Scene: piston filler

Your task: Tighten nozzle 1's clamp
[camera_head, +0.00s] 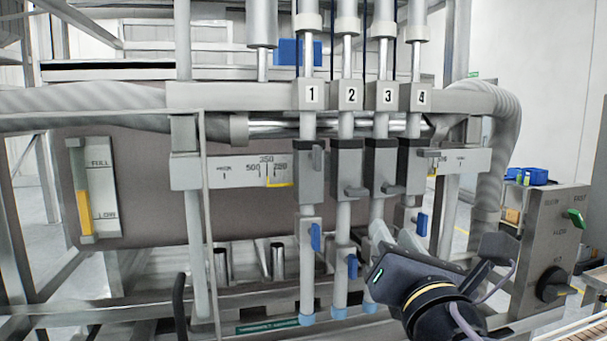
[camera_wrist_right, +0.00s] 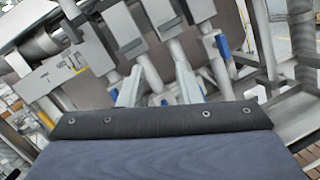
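Nozzle 1 (camera_head: 308,262) is the leftmost of the upright nozzles, under the number 1 plate (camera_head: 312,95). Its grey block (camera_head: 311,180) carries a small grey lever (camera_head: 317,158) that stands upright near its top; I cannot tell for certain whether this is the clamp. A blue handle (camera_head: 315,237) hangs lower on the same nozzle. My right gripper (camera_head: 391,232) is to the right of and below nozzle 1's block, in front of the nozzle 3 and 4 tubes. Its fingers are apart and empty, also in the right wrist view (camera_wrist_right: 157,82). My left gripper is not in view.
Nozzles 2 (camera_head: 343,232) and 3 (camera_head: 381,165) stand close beside nozzle 1, with grey levers on their blocks. A scale bar (camera_head: 235,172) runs left of nozzle 1. A control box (camera_head: 550,240) stands at right. A frame rail (camera_head: 110,313) crosses low in front.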

